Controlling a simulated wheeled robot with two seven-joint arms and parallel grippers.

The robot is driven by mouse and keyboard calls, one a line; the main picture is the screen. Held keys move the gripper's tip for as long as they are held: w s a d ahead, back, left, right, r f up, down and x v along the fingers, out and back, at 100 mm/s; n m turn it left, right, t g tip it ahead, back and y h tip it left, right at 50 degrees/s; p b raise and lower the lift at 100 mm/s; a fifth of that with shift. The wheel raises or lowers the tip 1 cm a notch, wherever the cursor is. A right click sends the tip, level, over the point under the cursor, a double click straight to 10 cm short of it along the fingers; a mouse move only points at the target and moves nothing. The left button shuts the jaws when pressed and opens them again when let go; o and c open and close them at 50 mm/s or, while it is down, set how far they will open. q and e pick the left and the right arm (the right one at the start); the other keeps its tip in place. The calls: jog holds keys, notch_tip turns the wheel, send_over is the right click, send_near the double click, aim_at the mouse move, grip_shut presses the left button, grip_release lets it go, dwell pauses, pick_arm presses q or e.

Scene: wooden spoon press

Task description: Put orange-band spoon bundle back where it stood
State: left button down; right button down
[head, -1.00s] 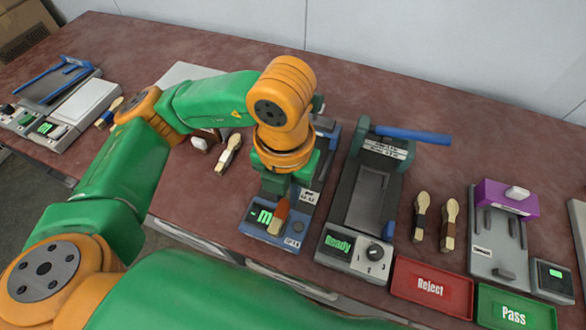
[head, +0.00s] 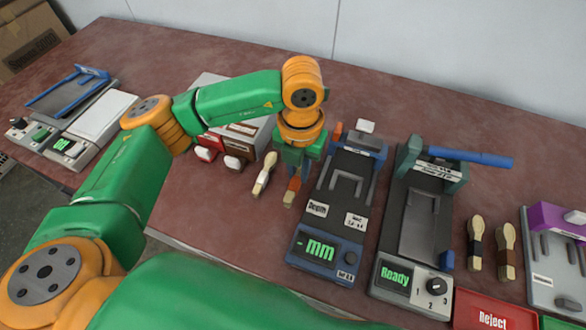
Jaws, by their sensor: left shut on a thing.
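My left gripper (head: 298,166) points down between the pale-banded spoon bundle and the blue depth gauge. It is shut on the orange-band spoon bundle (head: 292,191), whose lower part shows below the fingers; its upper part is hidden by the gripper. I cannot tell whether the bundle touches the table. A spoon bundle with a pale band (head: 264,175) lies just to the left of it. The blue depth gauge (head: 331,212), its display reading "mm", is just to the right, with an empty bed. My right gripper is not in view.
A grey press (head: 416,222) with a blue lever and "Ready" display stands right of the gauge. Two spoon bundles (head: 476,242) lie beyond it, near the red Reject tray (head: 486,311). Red and brown dispensers (head: 228,147) stand behind left.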

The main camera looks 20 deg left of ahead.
pick_arm(q)
jog(key=w+f, duration=0.1)
jog(key=w+a+f, duration=0.2)
jog(key=f, duration=0.1)
jog(key=shift+a+f, duration=0.1)
jog(key=shift+a, duration=0.05)
notch_tip(320, 180, down, 3)
jog(key=shift+r+p, duration=0.1)
jog(key=shift+p, duration=0.2)
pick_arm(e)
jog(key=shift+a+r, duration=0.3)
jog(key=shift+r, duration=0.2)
pick_arm(q)
jog(key=shift+f, duration=0.35)
jog(key=c, duration=0.8)
grip_release()
jog(key=shift+r, duration=0.1)
jog(key=shift+c, duration=0.2)
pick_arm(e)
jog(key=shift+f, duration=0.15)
